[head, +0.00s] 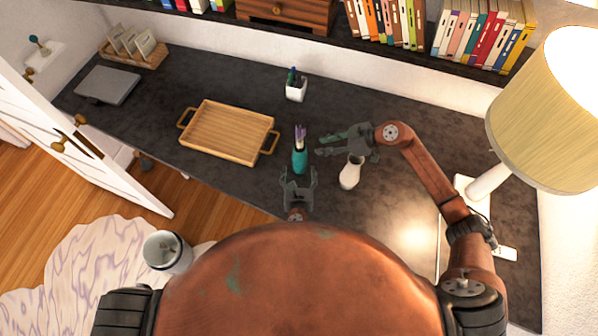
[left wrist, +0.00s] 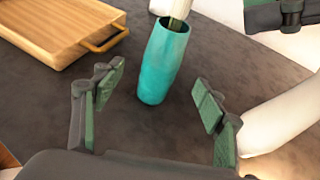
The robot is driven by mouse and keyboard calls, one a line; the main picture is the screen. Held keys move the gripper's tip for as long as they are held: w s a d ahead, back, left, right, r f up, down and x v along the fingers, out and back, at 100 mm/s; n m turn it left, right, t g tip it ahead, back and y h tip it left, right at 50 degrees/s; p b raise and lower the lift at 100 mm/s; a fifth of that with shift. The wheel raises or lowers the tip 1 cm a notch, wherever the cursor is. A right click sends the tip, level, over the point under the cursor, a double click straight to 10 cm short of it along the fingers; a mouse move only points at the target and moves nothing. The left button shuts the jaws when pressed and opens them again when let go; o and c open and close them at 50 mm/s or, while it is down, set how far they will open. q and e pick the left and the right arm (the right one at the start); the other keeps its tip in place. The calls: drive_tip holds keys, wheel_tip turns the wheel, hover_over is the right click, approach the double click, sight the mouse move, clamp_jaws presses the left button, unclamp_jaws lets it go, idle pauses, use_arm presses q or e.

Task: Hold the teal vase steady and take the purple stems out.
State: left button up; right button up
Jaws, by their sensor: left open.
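The teal vase (head: 299,161) stands upright on the dark desk, in front of my left gripper. Purple stems (head: 300,137) stick up out of it; in the left wrist view only pale green stalks (left wrist: 179,9) show at its mouth. My left gripper (head: 298,174) is open, with its fingers short of the vase. In the left wrist view the vase (left wrist: 163,62) is beyond and between the open fingertips (left wrist: 160,88). My right gripper (head: 322,145) is just right of the vase and stems, apart from them, with its fingers pointing left; it looks open and empty.
A white vase (head: 350,173) stands close right of the teal vase, below my right gripper. A wooden tray (head: 228,132) with handles lies to the left. A white pen cup (head: 296,91) is behind. A lamp (head: 545,110) stands at the right.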

sight(300, 162)
use_arm(q)
drive_tip(key=shift+w+d, duration=0.15)
drive_tip(key=shift+w, duration=0.25)
drive_tip(key=shift+x, duration=3.55)
drive_tip(key=shift+c, duration=0.3)
